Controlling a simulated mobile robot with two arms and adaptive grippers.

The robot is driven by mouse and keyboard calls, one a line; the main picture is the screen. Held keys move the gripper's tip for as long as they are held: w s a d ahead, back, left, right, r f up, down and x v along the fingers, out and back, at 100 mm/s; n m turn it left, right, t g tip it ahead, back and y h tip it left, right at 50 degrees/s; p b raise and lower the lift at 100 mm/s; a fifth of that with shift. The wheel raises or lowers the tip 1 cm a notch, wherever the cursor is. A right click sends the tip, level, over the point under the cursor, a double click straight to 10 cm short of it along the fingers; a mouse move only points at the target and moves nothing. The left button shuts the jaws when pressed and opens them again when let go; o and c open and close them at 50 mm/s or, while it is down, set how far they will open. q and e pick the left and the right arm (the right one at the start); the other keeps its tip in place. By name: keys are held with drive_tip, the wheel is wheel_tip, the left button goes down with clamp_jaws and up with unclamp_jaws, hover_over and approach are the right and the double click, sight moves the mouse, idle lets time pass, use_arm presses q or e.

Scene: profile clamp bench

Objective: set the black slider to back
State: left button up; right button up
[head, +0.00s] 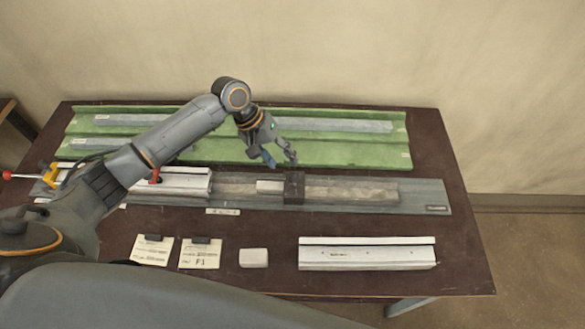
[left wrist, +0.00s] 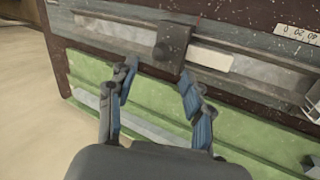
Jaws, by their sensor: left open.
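The black slider (head: 293,188) is a dark block straddling the grey rail (head: 350,190) on the long clamp bench. In the left wrist view the slider (left wrist: 169,42) lies just beyond the fingertips, roughly centred between them. My left gripper (head: 281,160) is open and empty, just behind the slider in the head view, over the front edge of the green mat. Its two blue-padded fingers (left wrist: 158,78) show apart in the left wrist view. I cannot tell whether a finger touches the slider. My right gripper is not in view.
A green tray (head: 350,152) with grey profiles lies behind the rail. A white profile (head: 366,253) lies front right, with a small white block (head: 253,258) and paper cards (head: 200,256) to its left. A red-handled yellow clamp (head: 50,176) is at the left.

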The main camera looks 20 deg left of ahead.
sight(292, 174)
use_arm(q)
drive_tip(key=p+x, duration=0.1)
drive_tip(key=x, duration=0.4)
drive_tip(key=shift+f, duration=0.35)
drive_tip(key=shift+d+f, duration=0.2)
drive_tip(key=shift+f, duration=0.1)
drive_tip(key=shift+d+f, duration=0.1)
drive_tip(key=shift+f, duration=0.2)
clamp_jaws()
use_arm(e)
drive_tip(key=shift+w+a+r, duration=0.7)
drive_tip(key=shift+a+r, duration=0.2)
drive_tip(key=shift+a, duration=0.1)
